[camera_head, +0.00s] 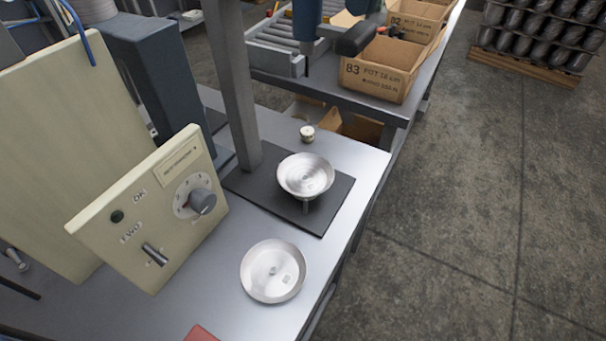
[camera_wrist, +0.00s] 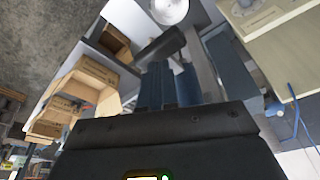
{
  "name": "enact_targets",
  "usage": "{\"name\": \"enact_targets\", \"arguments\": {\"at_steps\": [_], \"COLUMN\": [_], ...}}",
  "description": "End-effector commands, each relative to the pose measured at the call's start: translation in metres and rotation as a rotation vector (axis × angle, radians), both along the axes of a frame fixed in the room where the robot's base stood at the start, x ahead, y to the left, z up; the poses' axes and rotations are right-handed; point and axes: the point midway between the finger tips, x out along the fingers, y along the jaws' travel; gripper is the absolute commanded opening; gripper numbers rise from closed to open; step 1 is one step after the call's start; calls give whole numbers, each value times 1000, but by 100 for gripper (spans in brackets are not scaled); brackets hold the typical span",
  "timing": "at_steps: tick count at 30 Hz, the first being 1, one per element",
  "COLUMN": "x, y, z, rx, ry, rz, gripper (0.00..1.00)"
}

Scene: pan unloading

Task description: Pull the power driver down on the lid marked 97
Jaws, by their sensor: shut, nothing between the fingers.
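A dark blue tool body (camera_head: 307,22), which looks like the power driver, hangs at the top edge of the head view. A black, round-ended handle (camera_head: 356,38) shows to its right, and a dark bar like it crosses the wrist view (camera_wrist: 160,45). A shiny round metal dish or lid (camera_head: 305,175) sits on a small stand below. Another round metal lid (camera_head: 272,271) with a small pale tag lies nearer on the table. I cannot read 97 on either. My gripper (camera_wrist: 170,85) is shut and empty, close to the dark bar; whether they touch is unclear.
A grey post (camera_head: 238,85) rises from a black mat (camera_head: 335,205). A cream control box (camera_head: 150,215) with a dial and switch stands left. A small white knob (camera_head: 307,133) is behind the mat. Cardboard boxes (camera_head: 375,75) stand on the rear bench.

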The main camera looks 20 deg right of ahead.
Motion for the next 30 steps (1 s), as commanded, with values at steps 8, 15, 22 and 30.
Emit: {"name": "enact_targets", "arguments": {"at_steps": [8,15,22,30], "x": [0,0,0,0], "y": [0,0,0,0], "z": [-10,-21,-32,-44], "rx": [0,1,0,1], "ry": [1,1,0,1], "rz": [0,1,0,1], "gripper": [0,0,0,0]}}
